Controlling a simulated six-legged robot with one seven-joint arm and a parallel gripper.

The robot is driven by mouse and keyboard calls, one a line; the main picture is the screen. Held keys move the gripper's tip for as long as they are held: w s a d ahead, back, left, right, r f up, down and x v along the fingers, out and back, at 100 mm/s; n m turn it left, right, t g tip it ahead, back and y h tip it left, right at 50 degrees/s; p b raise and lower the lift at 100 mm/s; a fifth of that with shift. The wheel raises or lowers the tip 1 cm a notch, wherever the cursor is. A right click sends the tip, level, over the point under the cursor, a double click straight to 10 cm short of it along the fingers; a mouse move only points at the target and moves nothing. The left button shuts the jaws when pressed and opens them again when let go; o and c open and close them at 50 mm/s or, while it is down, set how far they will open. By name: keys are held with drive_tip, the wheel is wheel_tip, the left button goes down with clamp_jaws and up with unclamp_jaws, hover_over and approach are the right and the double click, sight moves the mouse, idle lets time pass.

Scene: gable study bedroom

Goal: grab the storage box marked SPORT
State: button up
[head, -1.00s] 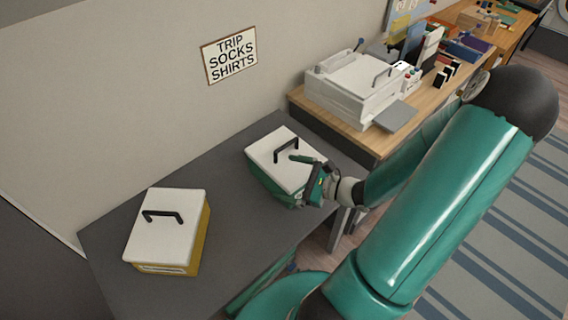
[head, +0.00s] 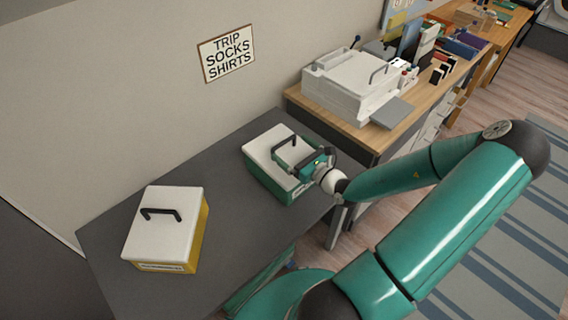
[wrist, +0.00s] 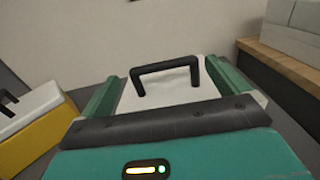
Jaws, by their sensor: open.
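A green storage box (head: 268,178) with a white lid and black bar handle stands on the grey table, toward its right end. My gripper (head: 293,157) is over its lid, near the handle, with jaws open and nothing held. In the wrist view the black handle (wrist: 166,75) shows ahead, between my two spread green fingers; contact cannot be told. A yellow storage box (head: 199,238) with a white lid and black handle stands at the left; it also shows at the left of the wrist view (wrist: 42,142). Its front label is too small to read.
The grey table (head: 228,215) is bare between the boxes. A wall sign (head: 228,53) reads TRIP SOCKS SHIRTS. To the right, a wooden desk (head: 370,140) carries a white box-shaped unit (head: 345,92) and small items. A striped rug lies on the floor.

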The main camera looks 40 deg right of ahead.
sight(285, 142)
drive_tip(key=w, duration=0.5)
drive_tip(key=shift+a+f, duration=0.1)
drive_tip(key=shift+a, duration=0.05)
drive_tip(key=c, duration=1.5)
